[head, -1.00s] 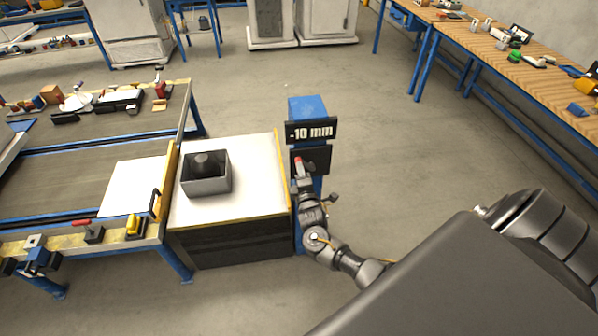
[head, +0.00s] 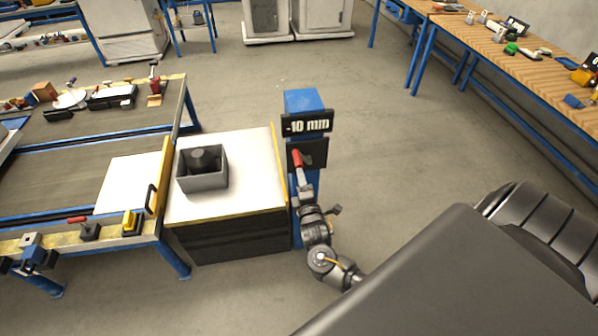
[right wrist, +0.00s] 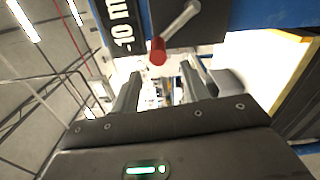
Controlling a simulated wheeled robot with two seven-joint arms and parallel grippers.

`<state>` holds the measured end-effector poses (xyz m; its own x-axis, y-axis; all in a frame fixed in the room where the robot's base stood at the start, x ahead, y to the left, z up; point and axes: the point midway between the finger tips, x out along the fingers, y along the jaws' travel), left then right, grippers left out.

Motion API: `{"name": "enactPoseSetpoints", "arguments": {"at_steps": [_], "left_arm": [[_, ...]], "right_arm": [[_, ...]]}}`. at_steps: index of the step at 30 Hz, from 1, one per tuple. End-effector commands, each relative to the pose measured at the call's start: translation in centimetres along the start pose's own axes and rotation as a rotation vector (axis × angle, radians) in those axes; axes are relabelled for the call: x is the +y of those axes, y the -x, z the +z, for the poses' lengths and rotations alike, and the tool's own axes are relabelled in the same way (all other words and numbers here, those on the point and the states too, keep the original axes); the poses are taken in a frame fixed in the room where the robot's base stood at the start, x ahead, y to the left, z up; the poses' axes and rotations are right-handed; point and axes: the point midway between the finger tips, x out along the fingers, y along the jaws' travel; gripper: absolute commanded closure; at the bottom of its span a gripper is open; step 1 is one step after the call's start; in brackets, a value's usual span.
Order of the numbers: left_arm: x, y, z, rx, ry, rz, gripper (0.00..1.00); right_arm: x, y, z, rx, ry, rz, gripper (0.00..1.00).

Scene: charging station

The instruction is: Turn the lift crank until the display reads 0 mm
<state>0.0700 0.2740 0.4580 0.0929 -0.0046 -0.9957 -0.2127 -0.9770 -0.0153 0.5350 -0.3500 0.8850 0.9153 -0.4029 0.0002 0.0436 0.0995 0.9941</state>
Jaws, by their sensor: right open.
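The display (head: 307,123) on the blue lift post (head: 303,100) reads -10 mm. Below it, the crank's red handle (head: 298,160) stands in front of a dark plate. In the right wrist view the red handle (right wrist: 157,51) sits on a grey crank arm (right wrist: 181,18), next to the display (right wrist: 122,25). My right gripper (head: 303,190) is just below the handle in the head view. In the right wrist view its two fingers (right wrist: 165,92) are apart, with nothing between them, and the handle appears beyond their tips. My left gripper is not in view.
Left of the post is a platform with a white top (head: 236,198), carrying a grey open box (head: 203,182) with a dark part inside. A blue-framed workbench (head: 75,221) adjoins it. The floor right of the post is clear, up to a wooden bench (head: 520,72).

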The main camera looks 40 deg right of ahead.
Motion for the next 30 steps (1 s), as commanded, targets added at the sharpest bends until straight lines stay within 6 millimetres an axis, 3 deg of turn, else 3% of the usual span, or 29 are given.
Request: {"name": "enactPoseSetpoints", "arguments": {"at_steps": [7,18,21,23,26,29,30], "left_arm": [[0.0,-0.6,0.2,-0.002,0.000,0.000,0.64],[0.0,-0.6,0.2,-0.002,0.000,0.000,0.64],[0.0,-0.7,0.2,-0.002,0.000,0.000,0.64],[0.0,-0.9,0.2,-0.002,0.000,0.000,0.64],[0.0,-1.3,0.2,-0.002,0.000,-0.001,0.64],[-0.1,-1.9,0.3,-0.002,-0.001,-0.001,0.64],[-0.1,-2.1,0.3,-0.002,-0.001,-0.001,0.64]], "right_arm": [[-0.1,3.1,0.0,0.001,-0.001,0.000,0.55],[0.1,3.6,0.0,0.000,0.000,0.001,0.55],[-1.2,3.7,-0.2,0.011,-0.011,-0.022,0.55],[-3.5,4.1,-0.5,0.030,-0.038,-0.069,0.55],[-10.8,5.9,-1.2,0.073,-0.131,-0.223,0.55],[-20.9,10.2,-1.2,0.084,-0.278,-0.464,0.55],[-25.0,12.8,-0.9,0.069,-0.345,-0.573,0.55]]}}
